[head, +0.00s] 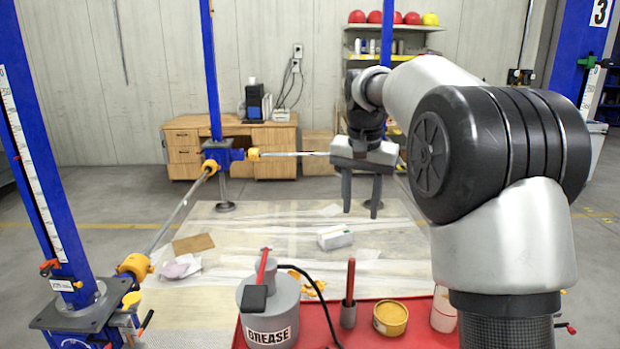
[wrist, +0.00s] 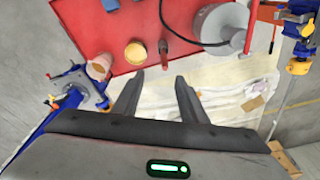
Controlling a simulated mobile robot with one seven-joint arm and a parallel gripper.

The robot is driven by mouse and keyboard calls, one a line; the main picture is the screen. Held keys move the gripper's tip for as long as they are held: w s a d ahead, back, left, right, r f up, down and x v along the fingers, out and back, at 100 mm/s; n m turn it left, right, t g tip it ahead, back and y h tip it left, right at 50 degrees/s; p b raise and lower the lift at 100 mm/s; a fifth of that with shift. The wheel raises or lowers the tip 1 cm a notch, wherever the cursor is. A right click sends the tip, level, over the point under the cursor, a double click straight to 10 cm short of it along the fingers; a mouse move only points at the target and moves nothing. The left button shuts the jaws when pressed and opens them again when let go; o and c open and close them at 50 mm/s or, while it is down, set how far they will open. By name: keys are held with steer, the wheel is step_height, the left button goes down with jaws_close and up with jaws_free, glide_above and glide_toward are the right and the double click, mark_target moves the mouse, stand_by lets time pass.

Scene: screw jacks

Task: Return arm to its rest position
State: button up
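My arm rises at the right of the head view and bends out ahead over the floor. My gripper (head: 361,208) hangs at its end with the fingers pointing down, above the pale sheeting on the floor. The two dark fingers are apart with nothing between them. In the wrist view my gripper (wrist: 158,82) also shows two spread, empty fingers, with the red tray (wrist: 90,30) beyond them.
Blue jack posts (head: 45,190) stand left. A wooden desk (head: 230,148) stands behind. A white box (head: 335,238) lies on the sheeting.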

steer(key=s+r+n+t+p, duration=0.1)
steer(key=s+r, duration=0.3)
steer(key=s, duration=0.5)
steer(key=s+r+n+t+p, duration=0.1)
steer(key=s+r+n, duration=0.15)
steer(key=s, duration=0.65)
steer(key=s+f+n+p, duration=0.1)
steer(key=s+f, duration=0.1)
steer(key=s, duration=0.5)
steer(key=s+f+t+p, duration=0.1)
steer(key=s+f, duration=0.2)
steer(key=s, duration=0.4)
steer(key=shift+s+d+n+t, duration=0.15)
steer(key=shift+d+n+t, duration=0.15)
steer(key=shift+d+n, duration=0.05)
